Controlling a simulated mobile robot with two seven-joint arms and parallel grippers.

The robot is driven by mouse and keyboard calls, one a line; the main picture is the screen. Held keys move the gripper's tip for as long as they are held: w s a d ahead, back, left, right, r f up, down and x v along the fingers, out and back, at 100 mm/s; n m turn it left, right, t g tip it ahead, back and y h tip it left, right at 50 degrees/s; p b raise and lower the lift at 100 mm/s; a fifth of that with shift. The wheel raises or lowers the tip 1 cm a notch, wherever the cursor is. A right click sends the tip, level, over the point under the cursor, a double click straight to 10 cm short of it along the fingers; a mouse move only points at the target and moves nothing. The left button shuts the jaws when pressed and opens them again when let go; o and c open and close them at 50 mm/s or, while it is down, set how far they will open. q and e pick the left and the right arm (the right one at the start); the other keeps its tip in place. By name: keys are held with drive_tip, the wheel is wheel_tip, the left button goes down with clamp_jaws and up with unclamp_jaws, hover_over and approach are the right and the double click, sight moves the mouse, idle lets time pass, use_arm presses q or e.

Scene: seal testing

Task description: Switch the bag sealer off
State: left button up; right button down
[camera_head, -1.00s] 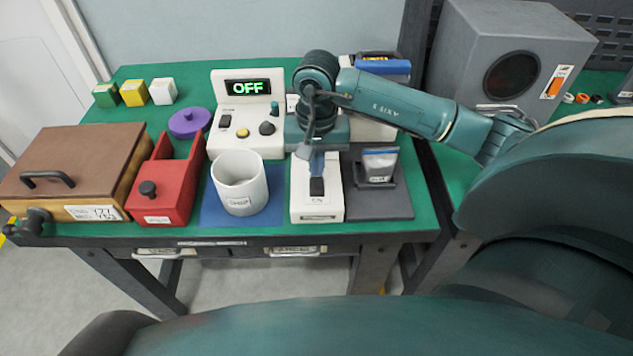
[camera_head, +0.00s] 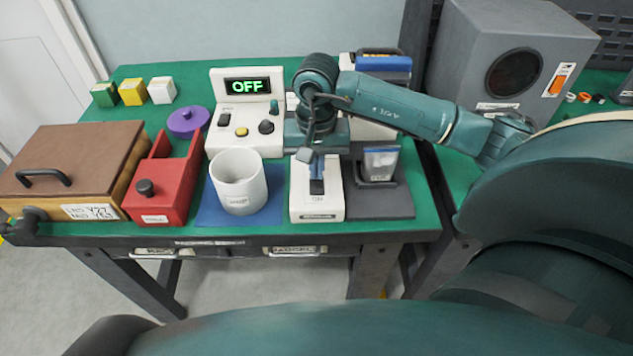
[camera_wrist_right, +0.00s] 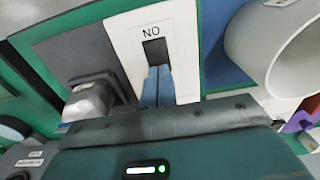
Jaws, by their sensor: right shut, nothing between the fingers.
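The white device that I take for the bag sealer (camera_head: 332,203) stands at the table's front, with its near end toward me. A black rocker switch (camera_wrist_right: 155,50) is set in its white top, beside an "ON" label that reads upside down in the right wrist view. My right gripper (camera_head: 317,177) points down over the device. Its blue fingers are closed together and empty, with the tips (camera_wrist_right: 157,84) at the edge of the switch. They cover part of it, and I cannot tell whether they touch it. My left gripper is not in view.
A white cup (camera_head: 238,183) on a blue mat stands left of the device. A grey stand with a small pouch (camera_head: 380,163) is close on its right. Behind the cup is a control box (camera_head: 245,142) whose display reads "OFF". A red box (camera_head: 165,190) stands farther left.

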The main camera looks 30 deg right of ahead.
drive_tip(key=shift+f, duration=0.3)
drive_tip(key=shift+r, duration=0.15)
drive_tip(key=shift+r+p, duration=1.6)
drive_tip(key=shift+r, duration=1.8)
